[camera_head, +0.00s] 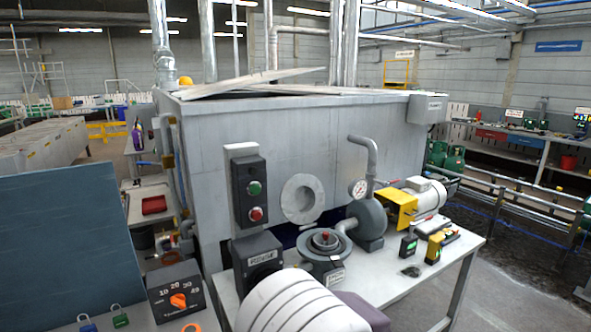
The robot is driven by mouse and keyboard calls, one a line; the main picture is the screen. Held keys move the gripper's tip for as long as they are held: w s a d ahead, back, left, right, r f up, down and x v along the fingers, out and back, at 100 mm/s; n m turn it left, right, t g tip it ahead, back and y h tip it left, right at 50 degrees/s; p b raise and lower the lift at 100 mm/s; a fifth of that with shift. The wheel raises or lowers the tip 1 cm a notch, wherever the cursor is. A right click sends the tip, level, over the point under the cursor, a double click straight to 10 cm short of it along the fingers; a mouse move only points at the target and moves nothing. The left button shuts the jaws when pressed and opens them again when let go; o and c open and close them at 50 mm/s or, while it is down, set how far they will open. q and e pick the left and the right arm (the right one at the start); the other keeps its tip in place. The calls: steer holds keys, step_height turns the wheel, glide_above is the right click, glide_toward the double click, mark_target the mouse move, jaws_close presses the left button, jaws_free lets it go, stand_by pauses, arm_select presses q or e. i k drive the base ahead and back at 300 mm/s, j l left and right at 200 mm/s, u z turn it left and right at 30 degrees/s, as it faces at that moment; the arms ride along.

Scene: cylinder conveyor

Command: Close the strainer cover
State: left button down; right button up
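A dark grey round strainer body (325,244) stands on the white bench, with a small red-topped part at its middle. A light grey round disc with a recessed middle (303,199) stands upright behind it, against or in front of the tank wall; I cannot tell whether it is the raised strainer cover or a flange on the tank. No fingers of either gripper show. A white ribbed rounded shape at the bottom centre hides the near bench; I cannot tell what it is.
A grey pump (369,222) with a gauge and a yellow-and-white motor (428,197) sits right of the strainer. Small handheld devices (434,249) lie on the white bench (405,290). A dial box (176,291) is lower left.

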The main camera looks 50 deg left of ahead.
mark_target(302, 198)
steer(key=i+j+u, duration=0.2)
steer(key=i+u, duration=0.7)
steer(key=i, duration=0.15)
steer(key=i+l+u, duration=0.15)
steer(key=i+u, duration=0.3)
steer(key=i, duration=0.05)
